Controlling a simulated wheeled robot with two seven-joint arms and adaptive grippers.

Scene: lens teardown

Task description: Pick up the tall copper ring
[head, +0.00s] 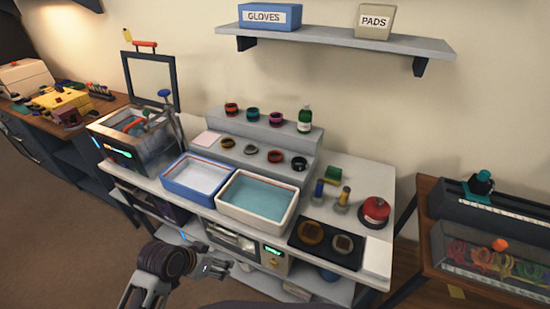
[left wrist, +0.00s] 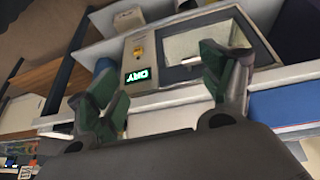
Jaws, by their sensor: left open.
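Several small rings stand on a grey two-step riser (head: 215,153). On its lower step are an orange-brown ring (head: 228,142), a grey ring (head: 250,149), a reddish ring (head: 275,156) and a black ring (head: 299,163). They are too small to tell which is the tall copper ring. My left gripper (head: 218,268) is open and empty, low in front of the bench, well apart from the riser. The left wrist view shows its spread fingers (left wrist: 165,95) before an oven with a DRY display (left wrist: 138,77). My right gripper is not in view.
A blue-rimmed tray (head: 169,185) and a cream basin of teal liquid (head: 245,218) stand before the riser. A black mat (head: 327,258) with two round pieces and a red-topped container (head: 375,211) are to the right. A shelf (head: 400,42) hangs above.

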